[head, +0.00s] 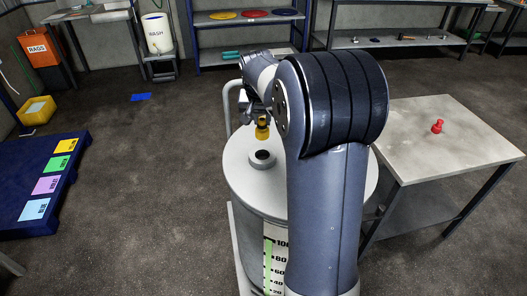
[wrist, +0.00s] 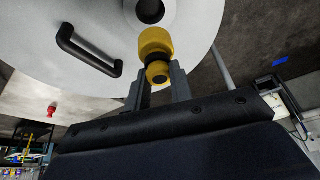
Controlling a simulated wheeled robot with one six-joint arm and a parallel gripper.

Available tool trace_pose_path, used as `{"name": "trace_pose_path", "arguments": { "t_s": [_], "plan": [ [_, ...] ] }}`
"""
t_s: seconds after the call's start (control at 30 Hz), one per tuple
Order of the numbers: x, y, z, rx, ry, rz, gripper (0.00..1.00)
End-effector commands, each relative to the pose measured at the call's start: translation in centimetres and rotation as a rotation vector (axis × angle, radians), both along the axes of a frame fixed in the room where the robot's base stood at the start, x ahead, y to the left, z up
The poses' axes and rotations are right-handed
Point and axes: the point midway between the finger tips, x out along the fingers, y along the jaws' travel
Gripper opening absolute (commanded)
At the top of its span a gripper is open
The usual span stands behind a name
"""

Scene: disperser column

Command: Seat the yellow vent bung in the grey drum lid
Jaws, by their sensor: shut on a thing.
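The yellow vent bung (head: 262,132) is in my gripper (head: 262,119), above the grey drum lid (head: 238,178). The lid has a raised round port with a dark opening (head: 262,155), and the bung hangs over it with a visible gap. In the wrist view, my gripper (wrist: 158,82) is shut on the bung's narrow part, with the wide yellow end (wrist: 155,41) pointing toward the lid (wrist: 60,30). The port (wrist: 151,10) shows at the top edge, just beyond the bung. My arm hides the lid's right part in the head view.
A black handle (wrist: 88,52) stands up from the lid. A pale table (head: 455,150) with a red plug-like piece (head: 437,126) is to the right. A blue pallet (head: 50,185) with coloured labels lies left. A scale (head: 275,260) runs down the drum's front. Floor left of the drum is clear.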

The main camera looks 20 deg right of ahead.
Motion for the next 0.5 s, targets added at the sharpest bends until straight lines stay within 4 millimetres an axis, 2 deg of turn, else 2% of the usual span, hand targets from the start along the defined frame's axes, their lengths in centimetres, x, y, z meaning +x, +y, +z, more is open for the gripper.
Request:
{"name": "trace_pose_path", "arguments": {
  "t_s": [0.03,0.23,0.5],
  "plan": [
    [0.0,0.0,0.8,0.001,0.003,0.000,0.00],
    [-0.1,0.0,0.3,0.002,0.004,0.001,0.00],
    [-0.1,0.0,-4.5,0.003,0.006,0.002,0.00]
  ]
}}
